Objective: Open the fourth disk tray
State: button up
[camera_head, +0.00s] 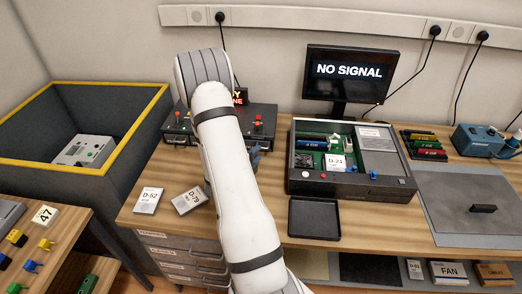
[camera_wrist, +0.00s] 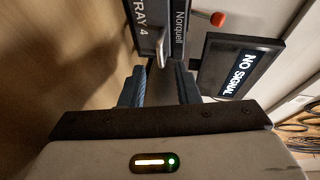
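A black disk unit (camera_head: 265,112) with red-tipped levers stands on the bench behind my arm. In the wrist view a dark front panel labelled TRAY 4 (camera_wrist: 144,20) is straight ahead, with a metal handle (camera_wrist: 163,45) on it. The tray looks closed, though much of its front is hidden. My gripper (camera_wrist: 160,66) is open, with its two blue fingers apart. The handle lies at the gap between the fingertips; I cannot tell if either finger touches it. In the head view only a bit of my gripper (camera_head: 255,155) shows beside the arm.
An open device case (camera_head: 350,180) and a black tray (camera_head: 314,218) are to the right. Disks D-52 (camera_head: 148,200) and D-79 (camera_head: 189,198) lie on the bench's left part. A monitor (camera_head: 348,73) reading NO SIGNAL stands behind. A large yellow-rimmed bin (camera_head: 112,89) is left.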

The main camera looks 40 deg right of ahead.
jog(key=shift+x, duration=1.75)
grip_shut()
